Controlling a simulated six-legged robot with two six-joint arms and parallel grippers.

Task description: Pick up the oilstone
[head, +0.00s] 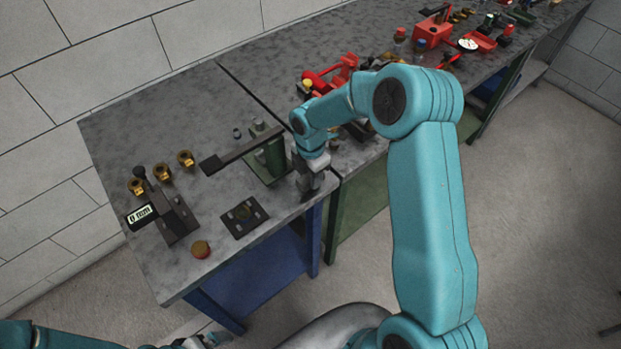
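I cannot pick out the oilstone for certain. A dark flat plate (244,217) with small pieces on it lies near the front edge of the grey workbench (215,100). My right gripper (308,190) points down at the bench's front right edge, right of this plate and close to a green upright block (272,155). Its fingers are small and dark here, and I cannot tell whether they hold anything. My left arm comes in at the bottom left. Its gripper (208,340) is low, below the bench top, mostly cut off by the picture's bottom edge.
A long dark bar (240,152) reaches left from the green block. A second bench with red tools (432,30) continues at back right.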

